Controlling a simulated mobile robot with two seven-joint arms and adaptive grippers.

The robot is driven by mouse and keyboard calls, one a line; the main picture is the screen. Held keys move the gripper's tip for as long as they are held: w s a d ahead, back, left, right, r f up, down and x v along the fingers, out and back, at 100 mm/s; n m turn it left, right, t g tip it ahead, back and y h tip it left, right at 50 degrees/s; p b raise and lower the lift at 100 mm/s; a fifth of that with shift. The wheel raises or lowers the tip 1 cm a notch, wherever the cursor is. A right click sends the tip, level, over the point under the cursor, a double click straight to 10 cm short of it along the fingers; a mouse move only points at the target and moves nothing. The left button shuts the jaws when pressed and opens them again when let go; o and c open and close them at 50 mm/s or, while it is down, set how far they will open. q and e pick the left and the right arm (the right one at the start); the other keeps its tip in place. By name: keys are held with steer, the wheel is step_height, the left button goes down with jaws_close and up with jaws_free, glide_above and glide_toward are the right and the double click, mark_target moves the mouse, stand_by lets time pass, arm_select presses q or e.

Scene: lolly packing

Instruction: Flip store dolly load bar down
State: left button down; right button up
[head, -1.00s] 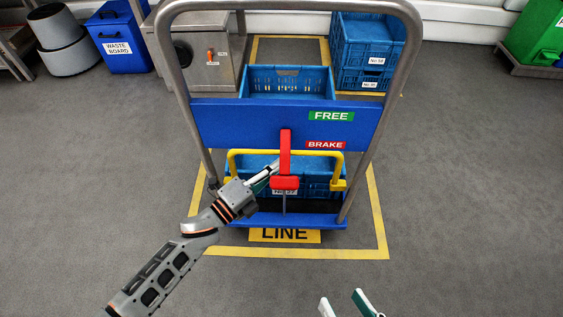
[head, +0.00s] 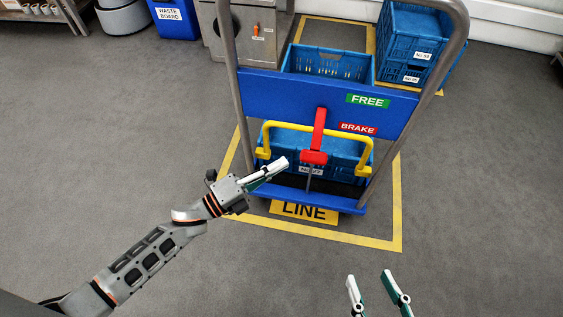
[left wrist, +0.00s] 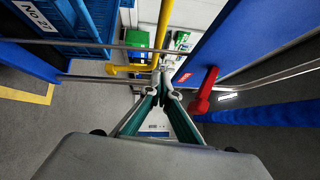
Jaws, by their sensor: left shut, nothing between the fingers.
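The store dolly (head: 274,90) stands upright in the head view, with tubular metal rails and a blue panel. Its yellow load bar (head: 318,127) is an inverted U across the front, crosspiece above its two end blocks, in front of the lower blue crate. A red brake lever (head: 320,130) crosses in front of the bar. My left gripper (head: 284,163) is shut and empty, left of the red lever and below the crosspiece. In the left wrist view the yellow bar (left wrist: 162,32) shows just beyond the left fingertips (left wrist: 161,72). My right gripper (head: 370,277) is open and empty at the bottom.
Blue crates (head: 415,55) stand at the back right, and a grey metal cabinet (head: 212,35) with a blue waste bin (head: 177,18) at the back left. FREE (head: 367,99) and BRAKE (head: 358,128) labels mark the panel. Grey floor is clear around the yellow floor outline (head: 402,205).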

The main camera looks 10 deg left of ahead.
steer(key=shift+a+r, duration=0.1)
arm_select(q)
steer(key=w+a+f+b+x, duration=0.1)
steer(key=x, duration=1)
steer(key=shift+w, duration=0.25)
arm_select(e)
steer(key=shift+s+a+f+m, duration=0.15)
steer(key=shift+a+m, duration=0.25)
steer(key=shift+a, duration=0.05)
steer(key=shift+s+a+f+m, duration=0.1)
steer(key=shift+a+m, duration=0.3)
